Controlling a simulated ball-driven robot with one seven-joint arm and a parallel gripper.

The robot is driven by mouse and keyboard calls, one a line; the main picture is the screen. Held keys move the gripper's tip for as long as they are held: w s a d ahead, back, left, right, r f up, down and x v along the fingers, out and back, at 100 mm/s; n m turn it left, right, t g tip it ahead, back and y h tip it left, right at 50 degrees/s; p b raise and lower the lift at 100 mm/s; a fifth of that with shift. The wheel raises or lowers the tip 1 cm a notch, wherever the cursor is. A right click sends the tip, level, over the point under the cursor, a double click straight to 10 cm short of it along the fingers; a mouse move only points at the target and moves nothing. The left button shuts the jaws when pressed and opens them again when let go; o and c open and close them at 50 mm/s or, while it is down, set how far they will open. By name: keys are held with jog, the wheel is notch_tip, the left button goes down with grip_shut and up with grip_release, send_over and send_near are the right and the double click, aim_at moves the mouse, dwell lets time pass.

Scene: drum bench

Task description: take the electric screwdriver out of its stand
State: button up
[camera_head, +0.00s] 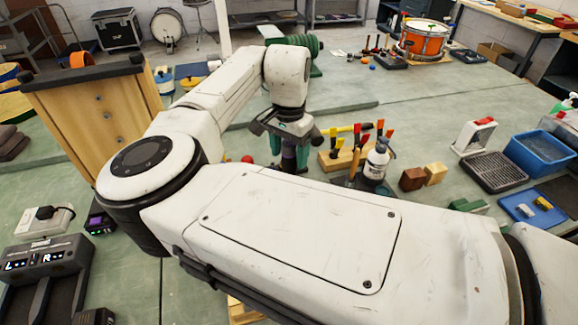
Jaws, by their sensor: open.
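A green and dark upright tool (290,157), which looks like the electric screwdriver, stands on the bench directly below my wrist. Its top is hidden by my gripper, and its stand cannot be made out behind my white arm. My gripper (287,138) is open and points down at the top of this tool. I cannot tell whether the fingers are around it or just above it, or whether they touch it.
To the right stand a wooden block with coloured-handled tools (340,158), a white bottle (376,162) and wooden blocks (412,179). A blue bin (540,158) is farther right. A wooden cabinet (100,110) is on the left. An orange drum (424,40) stands far back.

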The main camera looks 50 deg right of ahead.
jog(key=shift+c, duration=0.4)
grip_shut()
dwell(0.4)
